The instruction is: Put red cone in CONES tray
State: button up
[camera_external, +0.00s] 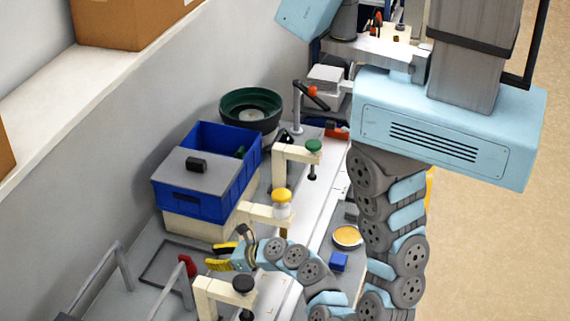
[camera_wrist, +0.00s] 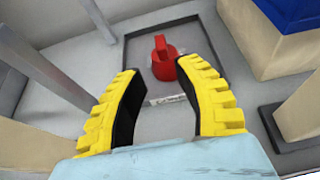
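The red cone (camera_wrist: 168,64) shows in the wrist view between and just beyond my yellow fingertips, over the floor of a shallow grey tray (camera_wrist: 134,38). Whether it touches the tray floor is hard to tell. A small white label lies on the tray floor; its text is too small to read. In the external view the red cone (camera_external: 187,266) is just left of my gripper (camera_external: 214,257), within the tray (camera_external: 153,259) outline.
A blue bin (camera_external: 187,205) with a grey lid stands on a cream block behind the tray. Grey rail handles (camera_external: 122,265) stand at the left. Cream clamp posts (camera_external: 262,213) are close to my arm. A green bowl feeder (camera_external: 251,108) is farther back.

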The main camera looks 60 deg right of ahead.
jog(key=shift+s+d+r, duration=0.1)
jog(key=shift+s+r, duration=0.1)
jog(key=shift+s, duration=0.35)
jog(key=shift+d+r, duration=0.1)
